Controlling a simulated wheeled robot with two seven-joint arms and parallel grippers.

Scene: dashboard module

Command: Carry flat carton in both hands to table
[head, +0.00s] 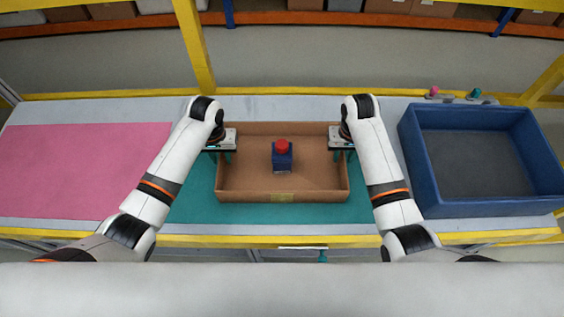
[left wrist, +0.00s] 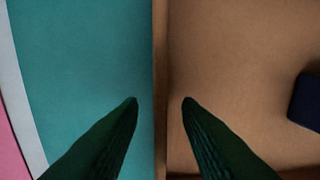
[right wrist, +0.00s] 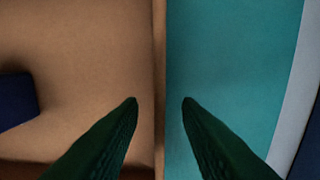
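The flat open carton (head: 240,190) is brown and shallow. It sits on the teal mat on the table. A dark blue block with a red knob (head: 283,157) stands inside it; its edge also shows in both wrist views. My left gripper (head: 222,153) is at the carton's left wall, and in the left wrist view its open fingers (left wrist: 160,103) straddle that wall (left wrist: 160,60) with gaps on both sides. My right gripper (head: 339,153) is at the right wall, and in the right wrist view its open fingers (right wrist: 160,103) straddle that wall (right wrist: 159,60) without touching it.
A pink mat (head: 75,170) covers the table's left part and is bare. The teal mat (head: 195,200) lies under the carton. A blue bin (head: 480,208) stands on the right. A yellow post (head: 195,45) rises at the back edge.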

